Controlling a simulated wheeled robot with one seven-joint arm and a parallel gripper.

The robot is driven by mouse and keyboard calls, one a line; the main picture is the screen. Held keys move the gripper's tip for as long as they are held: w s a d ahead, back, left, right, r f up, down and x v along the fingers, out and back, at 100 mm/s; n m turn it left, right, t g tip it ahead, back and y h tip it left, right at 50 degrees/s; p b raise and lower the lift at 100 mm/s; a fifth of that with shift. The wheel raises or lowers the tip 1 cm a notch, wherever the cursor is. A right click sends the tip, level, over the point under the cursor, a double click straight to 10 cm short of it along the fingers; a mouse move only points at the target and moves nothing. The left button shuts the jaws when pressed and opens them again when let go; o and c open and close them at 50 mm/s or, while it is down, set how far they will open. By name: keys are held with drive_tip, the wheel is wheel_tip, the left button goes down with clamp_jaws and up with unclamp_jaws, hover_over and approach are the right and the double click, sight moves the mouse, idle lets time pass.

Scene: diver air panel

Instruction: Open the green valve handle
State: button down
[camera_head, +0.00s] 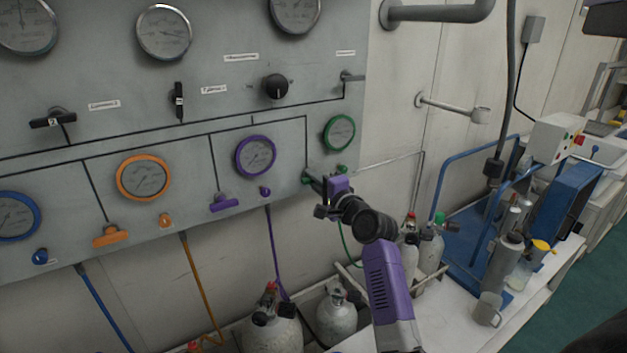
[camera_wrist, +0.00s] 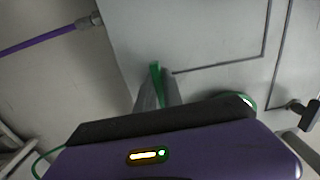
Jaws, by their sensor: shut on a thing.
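The green valve handle (camera_head: 307,178) is at the lower right of the grey panel, below the green-rimmed gauge (camera_head: 339,133). My gripper (camera_head: 317,183) reaches it from the right and covers most of it in the head view. In the wrist view the green handle (camera_wrist: 155,72) shows as a narrow upright strip between my gripper's fingers (camera_wrist: 158,90). The fingers are shut on it. Its lower part is hidden by the fingers and the gripper body.
Purple (camera_head: 224,202) and orange (camera_head: 111,236) handles sit farther left on the panel. A small green knob (camera_head: 341,169) is close by my gripper. Gas cylinders (camera_head: 337,318) stand below. A bench (camera_head: 460,325) with bottles and a blue frame is at the right.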

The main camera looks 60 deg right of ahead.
drive_tip(key=shift+f, duration=0.1)
drive_tip(key=n+b, duration=0.3)
drive_tip(key=n, duration=0.1)
drive_tip(key=shift+f+n, duration=0.1)
drive_tip(key=shift+n, duration=0.3)
drive_tip(key=n+b, duration=0.2)
drive_tip(key=n, duration=0.1)
drive_tip(key=shift+n, duration=0.3)
drive_tip(key=n+b, duration=0.3)
drive_tip(key=n, duration=0.1)
drive_tip(key=shift+n+b, duration=0.7)
drive_tip(key=shift+n, duration=1)
drive_tip(key=c, duration=1.5)
unclamp_jaws()
